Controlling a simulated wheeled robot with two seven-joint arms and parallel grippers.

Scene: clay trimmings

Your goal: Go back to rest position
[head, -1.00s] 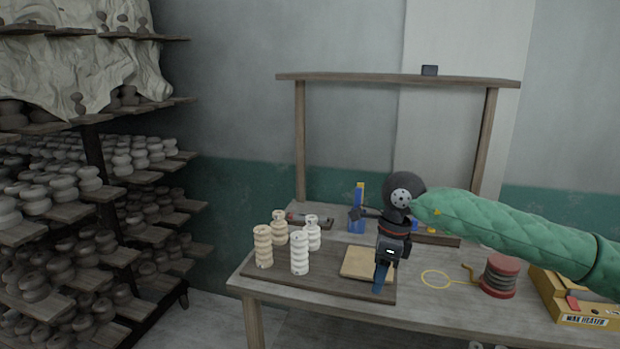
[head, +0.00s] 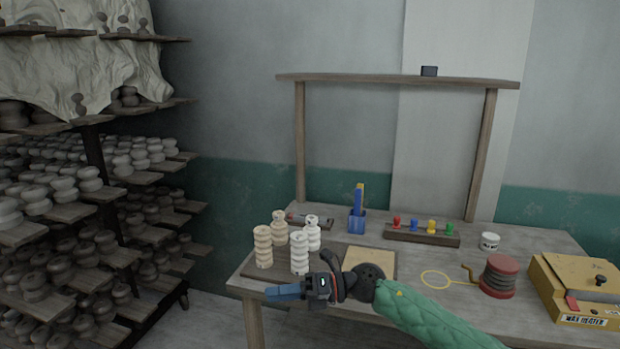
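My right arm in its green sleeve (head: 430,318) comes in from the lower right. My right gripper (head: 284,291) points left, low in front of the table's front edge and the dark board. Its blue fingertips look close together, but I cannot tell whether they are open or shut. No held object shows in them. My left gripper is not in view.
Several ribbed clay pieces (head: 263,247) stand upright on the board's left part, just behind my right gripper. A wooden table (head: 440,300) bears a red spool (head: 499,277), a yellow wax heater (head: 575,290), a blue holder (head: 357,222) and a peg rack (head: 421,235). Shelves (head: 60,215) fill the left.

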